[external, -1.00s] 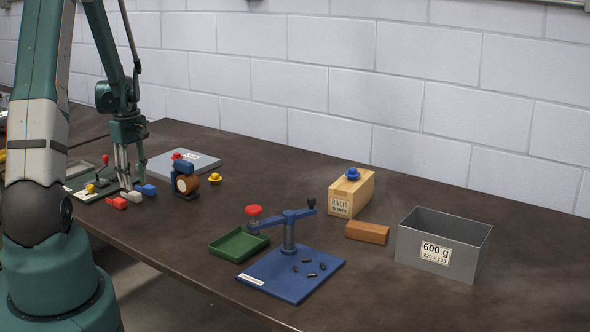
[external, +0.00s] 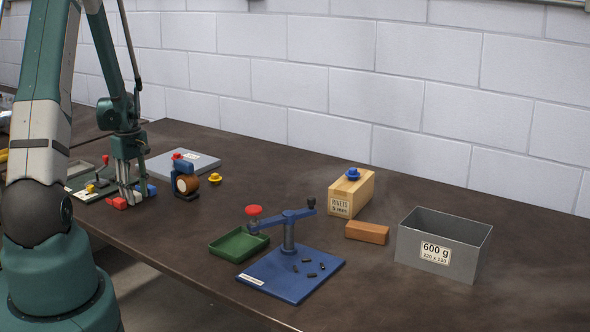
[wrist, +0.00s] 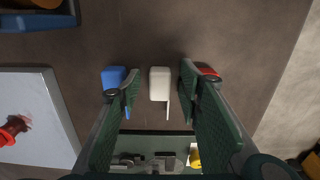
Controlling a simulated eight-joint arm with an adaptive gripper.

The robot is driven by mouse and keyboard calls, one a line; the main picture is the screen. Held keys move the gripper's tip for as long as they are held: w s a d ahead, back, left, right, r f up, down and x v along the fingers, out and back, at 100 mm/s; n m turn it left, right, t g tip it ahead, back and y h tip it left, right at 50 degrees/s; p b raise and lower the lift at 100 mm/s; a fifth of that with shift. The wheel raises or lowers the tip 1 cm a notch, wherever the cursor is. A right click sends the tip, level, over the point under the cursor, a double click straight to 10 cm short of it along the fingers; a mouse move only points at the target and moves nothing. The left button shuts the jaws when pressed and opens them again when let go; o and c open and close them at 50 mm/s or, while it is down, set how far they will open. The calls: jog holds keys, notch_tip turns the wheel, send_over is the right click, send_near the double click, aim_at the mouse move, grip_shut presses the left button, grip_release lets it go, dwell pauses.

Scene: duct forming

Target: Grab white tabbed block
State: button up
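The white tabbed block (wrist: 160,83) lies on the table in the wrist view, with its thin tab pointing down the picture. My gripper (wrist: 159,88) is open, with one green finger pad on each side of the block and gaps to both. In the external view my gripper (external: 129,196) is down at table level and mostly hides the white block. A blue block (wrist: 113,76) is just outside the left finger, and a red block (wrist: 206,69) is just outside the right finger.
A grey plate with a red knob (wrist: 40,115) lies to the left. A green fixture board (wrist: 145,143) is close by. A blue device with an orange roll (external: 186,182) stands to the right in the external view. The wide brown table beyond has free room.

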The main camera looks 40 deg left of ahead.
aim_at(136, 193)
jog(key=c, duration=0.9)
jog(key=shift+c, duration=0.2)
jog(key=shift+r, duration=0.15)
jog(key=shift+r, duration=4.9)
jog(key=shift+c, duration=0.2)
